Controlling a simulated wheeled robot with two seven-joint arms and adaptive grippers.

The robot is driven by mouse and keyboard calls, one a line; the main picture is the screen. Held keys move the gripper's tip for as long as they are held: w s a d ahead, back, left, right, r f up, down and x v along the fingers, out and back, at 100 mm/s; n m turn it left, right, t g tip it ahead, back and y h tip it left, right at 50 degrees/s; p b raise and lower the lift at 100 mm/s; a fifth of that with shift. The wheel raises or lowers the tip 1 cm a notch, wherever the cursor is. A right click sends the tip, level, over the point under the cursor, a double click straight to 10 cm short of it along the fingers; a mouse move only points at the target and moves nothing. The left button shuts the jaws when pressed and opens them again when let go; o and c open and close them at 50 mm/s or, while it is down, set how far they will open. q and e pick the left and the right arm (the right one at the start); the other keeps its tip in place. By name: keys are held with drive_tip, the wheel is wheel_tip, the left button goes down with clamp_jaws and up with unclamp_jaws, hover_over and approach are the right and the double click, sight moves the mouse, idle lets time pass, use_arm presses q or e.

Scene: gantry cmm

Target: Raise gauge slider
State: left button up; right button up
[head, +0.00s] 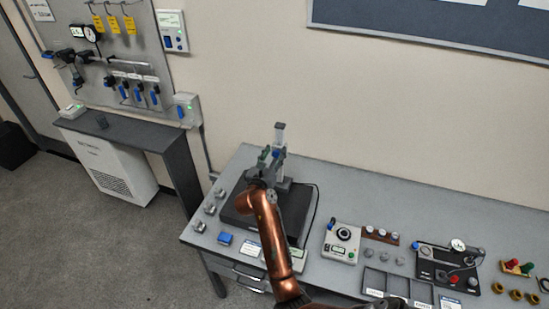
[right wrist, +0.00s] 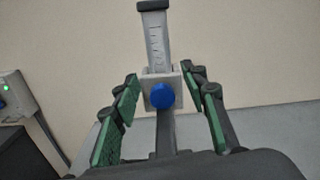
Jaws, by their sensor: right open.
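The height gauge (head: 280,135) stands on the dark surface plate (head: 296,228) at the left part of the bench. In the right wrist view its upright scale (right wrist: 155,40) rises from a grey slider block with a blue knob (right wrist: 161,95). My right gripper (head: 269,158) reaches to the gauge from the front. In the right wrist view its green-padded fingers (right wrist: 160,88) are apart, one on each side of the slider, with gaps between them and the block.
The grey bench (head: 440,210) runs right, holding a control box with a black dial (head: 342,241), a dark fixture (head: 447,268) and a compartment tray (head: 397,287).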

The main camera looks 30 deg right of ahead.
wheel_tip(320, 180, up, 7)
drive_tip(key=shift+r, duration=0.1)
idle(0.7)
